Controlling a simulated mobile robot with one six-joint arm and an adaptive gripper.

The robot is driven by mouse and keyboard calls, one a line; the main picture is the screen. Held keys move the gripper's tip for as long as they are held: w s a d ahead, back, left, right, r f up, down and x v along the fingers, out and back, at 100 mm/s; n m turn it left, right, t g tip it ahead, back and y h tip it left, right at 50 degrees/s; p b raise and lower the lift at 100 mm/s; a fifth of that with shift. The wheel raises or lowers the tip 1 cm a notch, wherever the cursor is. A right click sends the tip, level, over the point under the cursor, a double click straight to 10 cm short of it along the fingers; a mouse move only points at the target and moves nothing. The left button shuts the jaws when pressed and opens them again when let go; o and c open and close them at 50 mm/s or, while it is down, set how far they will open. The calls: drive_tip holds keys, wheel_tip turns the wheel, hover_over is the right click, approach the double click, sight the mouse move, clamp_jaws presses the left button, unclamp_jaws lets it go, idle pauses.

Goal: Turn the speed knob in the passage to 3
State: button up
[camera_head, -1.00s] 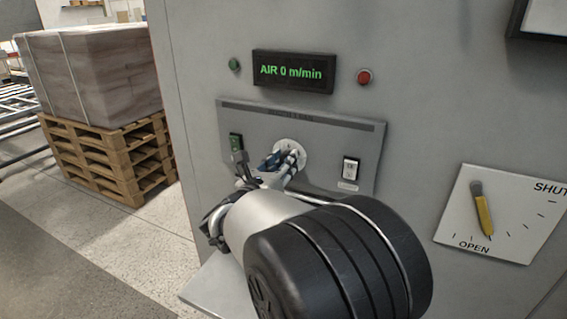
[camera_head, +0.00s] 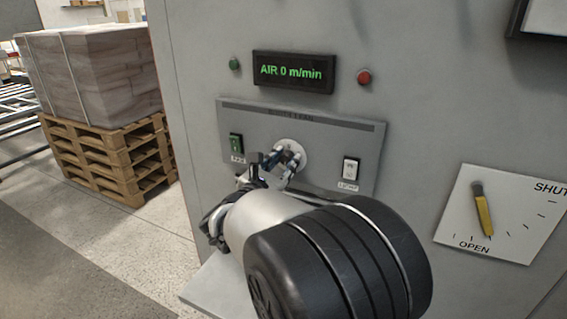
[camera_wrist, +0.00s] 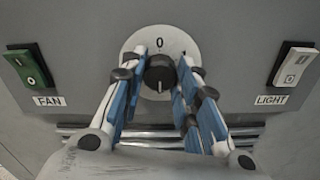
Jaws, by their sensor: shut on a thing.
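The speed knob (camera_wrist: 159,72) is a small black knob on a round pale dial plate (camera_wrist: 134,44) with a "0" at its top. A light mark shows on the knob's lower side; other dial numbers are hidden or not readable. In the wrist view my gripper (camera_wrist: 162,70) has its blue-padded fingers on the knob's left and right sides, shut on it. In the head view my gripper (camera_head: 283,158) reaches the dial and largely hides the knob. The green display (camera_head: 291,72) above reads "AIR 0 m/min".
A green FAN switch (camera_wrist: 29,68) sits left of the dial and a white LIGHT switch (camera_wrist: 293,66) right of it. A yellow-handled lever (camera_head: 483,212) on a SHUT/OPEN plate is farther right. Wooden pallets (camera_head: 110,155) with a wrapped load stand at left.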

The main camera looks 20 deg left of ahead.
drive_tip(key=o, duration=1.1)
drive_tip(key=shift+c, duration=0.2)
drive_tip(key=s, duration=1.2)
drive_tip(key=shift+a, duration=0.45)
